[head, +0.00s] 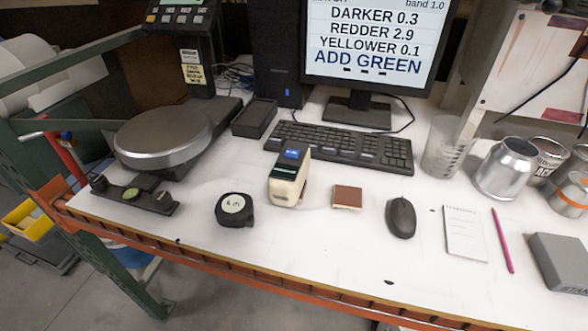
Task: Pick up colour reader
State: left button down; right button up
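The colour reader (289,178) looks like a cream and black handheld device with a small blue screen on top. It stands upright on the white bench, in front of the keyboard's left end, between a tape measure and a small brown square. Nothing covers it. Neither my left nor my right gripper shows in the head view.
A black tape measure (234,209) is left of the reader. A brown swatch (347,197) and a mouse (401,217) are right of it. The keyboard (340,147) lies behind. A round scale (162,137) stands left. The bench's front strip is mostly clear.

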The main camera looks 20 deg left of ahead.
pick_arm(q)
jog(key=c, duration=1.3)
grip_release()
jog(key=o, duration=1.2)
